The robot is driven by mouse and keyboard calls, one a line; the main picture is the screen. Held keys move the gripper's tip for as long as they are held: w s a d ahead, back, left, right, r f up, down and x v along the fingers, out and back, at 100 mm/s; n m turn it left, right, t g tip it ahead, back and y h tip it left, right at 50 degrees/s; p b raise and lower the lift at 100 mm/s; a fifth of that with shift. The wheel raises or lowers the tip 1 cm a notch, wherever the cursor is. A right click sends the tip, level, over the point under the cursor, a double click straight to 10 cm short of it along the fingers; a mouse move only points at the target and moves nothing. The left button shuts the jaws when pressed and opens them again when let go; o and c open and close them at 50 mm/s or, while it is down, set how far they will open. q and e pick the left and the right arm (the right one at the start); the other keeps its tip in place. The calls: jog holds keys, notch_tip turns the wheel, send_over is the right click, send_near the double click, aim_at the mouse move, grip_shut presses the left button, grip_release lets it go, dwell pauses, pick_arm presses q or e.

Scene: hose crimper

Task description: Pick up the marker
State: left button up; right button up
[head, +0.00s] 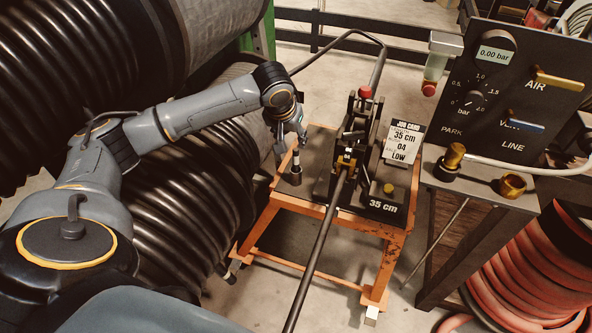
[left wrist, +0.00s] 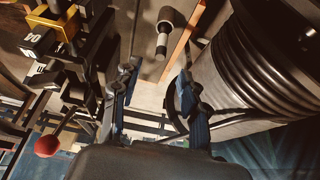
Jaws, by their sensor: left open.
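The marker (head: 296,160), dark with a pale band, stands upright in a small dark round holder (head: 292,178) at the left side of the orange-framed bench. It also shows in the left wrist view (left wrist: 163,38), beyond the fingertips and roughly between them. My left gripper (head: 289,138) is just above and beside the marker in the head view. In the left wrist view the two fingers (left wrist: 158,88) are spread apart with nothing between them. In the head view the wrist partly hides the fingers. My right gripper is in neither view.
The black crimper (head: 352,140) with a red knob stands close right of the marker, with a hose through it. A job card (head: 404,142) stands behind. Large black hose coils (head: 180,180) lie close on the left. A gauge panel (head: 510,90) is at right.

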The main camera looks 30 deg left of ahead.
aim_at(295, 155)
pick_arm(q)
jog(key=x, duration=0.7)
jog(key=shift+w+a+f, duration=0.1)
jog(key=shift+w+f, duration=0.05)
jog(key=shift+f, duration=0.2)
jog(key=x, duration=0.5)
jog(key=shift+a+f+b, duration=0.2)
jog(key=shift+b, duration=0.2)
grip_shut()
